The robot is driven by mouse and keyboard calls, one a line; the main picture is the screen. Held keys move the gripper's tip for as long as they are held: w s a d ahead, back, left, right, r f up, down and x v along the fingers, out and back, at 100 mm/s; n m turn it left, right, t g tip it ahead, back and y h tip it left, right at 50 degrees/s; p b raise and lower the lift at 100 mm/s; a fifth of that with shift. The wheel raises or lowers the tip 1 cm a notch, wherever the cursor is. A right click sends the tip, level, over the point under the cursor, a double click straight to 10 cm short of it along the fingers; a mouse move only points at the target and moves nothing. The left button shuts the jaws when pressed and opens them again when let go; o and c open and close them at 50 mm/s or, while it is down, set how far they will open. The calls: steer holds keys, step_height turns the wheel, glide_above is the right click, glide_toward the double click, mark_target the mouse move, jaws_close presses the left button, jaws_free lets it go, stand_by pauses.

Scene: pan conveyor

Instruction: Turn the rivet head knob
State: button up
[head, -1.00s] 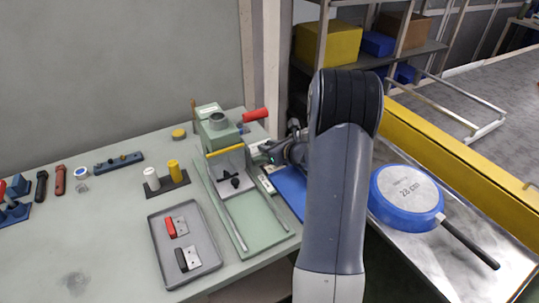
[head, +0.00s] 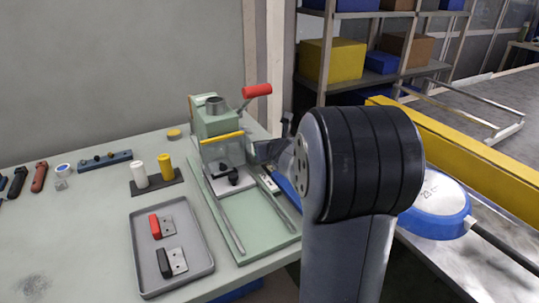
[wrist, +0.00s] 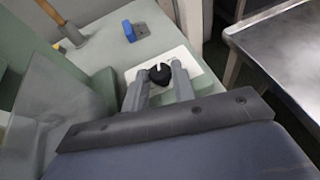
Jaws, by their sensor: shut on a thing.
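The knob (wrist: 159,74) is black with a pale mark across its top and sits on a white plate (wrist: 190,62) in the wrist view. My gripper (wrist: 160,78) has one grey finger on each side of it and is shut on it. In the head view, the knob is hidden behind the press and my arm. The green press (head: 215,125) has a red-handled lever (head: 257,90) and a clear guard with a yellow top edge. My gripper (head: 268,150) is partly visible at the press's right side.
A grey tray (head: 139,255) with a red-handled and a black-handled piece lies in front. White and yellow cylinders (head: 165,166) stand on a dark base. A blue pan (head: 436,212) lies on the metal conveyor (head: 445,262) at right. In the wrist view, a blue block (wrist: 129,32) stands beyond the plate.

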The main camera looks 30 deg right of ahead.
steer(key=shift+r+m+h+b, duration=0.1)
steer(key=shift+m+h+b, duration=0.2)
steer(key=shift+b, duration=0.2)
steer(key=o, duration=1)
steer(key=shift+c, duration=0.2)
steer(key=shift+s, duration=0.1)
steer(key=p+v, duration=0.1)
steer(key=v, duration=0.3)
steer(key=p+v, duration=0.1)
steer(key=v, duration=0.4)
steer(key=shift+s+a+r+p, duration=0.1)
steer(key=shift+s+r+p, duration=0.05)
steer(key=shift+r+p, duration=0.2)
steer(key=shift+s+a, duration=0.15)
steer(key=shift+s, duration=0.35)
